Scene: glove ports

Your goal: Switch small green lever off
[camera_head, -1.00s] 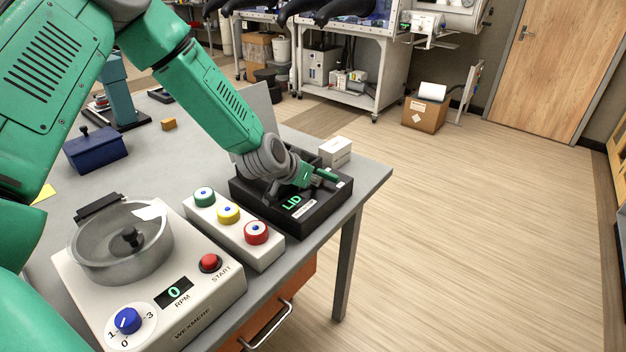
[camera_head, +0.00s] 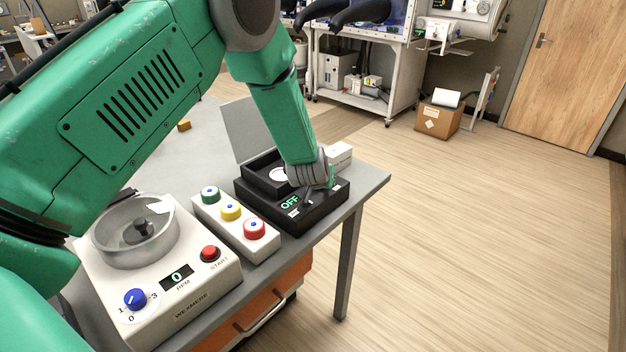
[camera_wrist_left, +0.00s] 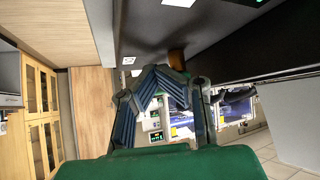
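The black box (camera_head: 300,222) stands near the table's right corner, and its display (camera_head: 290,202) reads OFF in green. A small green upright piece (camera_head: 331,176), which looks like the lever, shows at the box's right side, just beside my left gripper. My left gripper (camera_head: 318,192) points down over the box's right part; its fingertips are mostly hidden in the head view. In the left wrist view the fingers of this gripper (camera_wrist_left: 163,72) bend inward and seem to meet at the tips, with nothing seen between them. Contact with the lever is unclear. My right gripper is not in view.
A raised grey lid (camera_head: 238,130) stands behind the box. A white panel with green, yellow and red buttons (camera_head: 231,212) is left of it, then a centrifuge (camera_head: 190,285) with a clear bowl. A small white box (camera_head: 339,155) sits behind. The floor at right is clear.

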